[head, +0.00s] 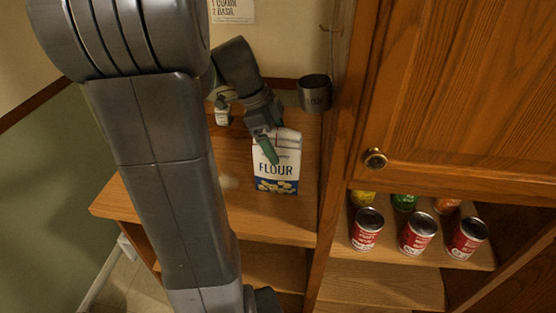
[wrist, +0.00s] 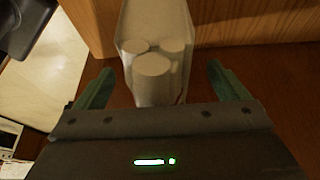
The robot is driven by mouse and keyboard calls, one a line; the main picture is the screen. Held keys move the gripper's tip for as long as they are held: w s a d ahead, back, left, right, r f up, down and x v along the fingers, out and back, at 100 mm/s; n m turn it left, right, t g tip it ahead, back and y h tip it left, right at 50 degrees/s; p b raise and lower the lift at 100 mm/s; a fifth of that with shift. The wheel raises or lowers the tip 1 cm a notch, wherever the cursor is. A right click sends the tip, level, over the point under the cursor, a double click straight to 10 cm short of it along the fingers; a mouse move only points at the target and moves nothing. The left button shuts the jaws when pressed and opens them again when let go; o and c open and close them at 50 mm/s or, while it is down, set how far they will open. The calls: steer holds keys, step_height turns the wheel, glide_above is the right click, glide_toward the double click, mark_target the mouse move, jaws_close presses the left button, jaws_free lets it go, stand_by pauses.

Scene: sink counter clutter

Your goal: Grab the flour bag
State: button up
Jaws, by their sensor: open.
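The flour bag (head: 277,172) stands upright on the wooden counter, white with blue FLOUR lettering and a blue lower band. My gripper (head: 268,147) is at the bag's upper left in the head view, with a green finger in front of part of its face. In the wrist view, the two green fingers of my gripper (wrist: 158,78) are spread apart. A pale object with rounded folds stands between them; by its place it is the flour bag (wrist: 155,40). Gaps show on both sides of it, so the jaws are not closed on it.
A dark mug (head: 314,93) is behind the bag to the right, by the cabinet side. A small pale labelled container (head: 222,111) is behind to the left. Several cans stand on the shelf right, including a red can (head: 367,229), below a closed cabinet door (head: 460,100).

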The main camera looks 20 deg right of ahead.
jaws_close()
steer(key=shift+r, duration=0.1)
steer(key=shift+w, duration=0.1)
stand_by(0.3)
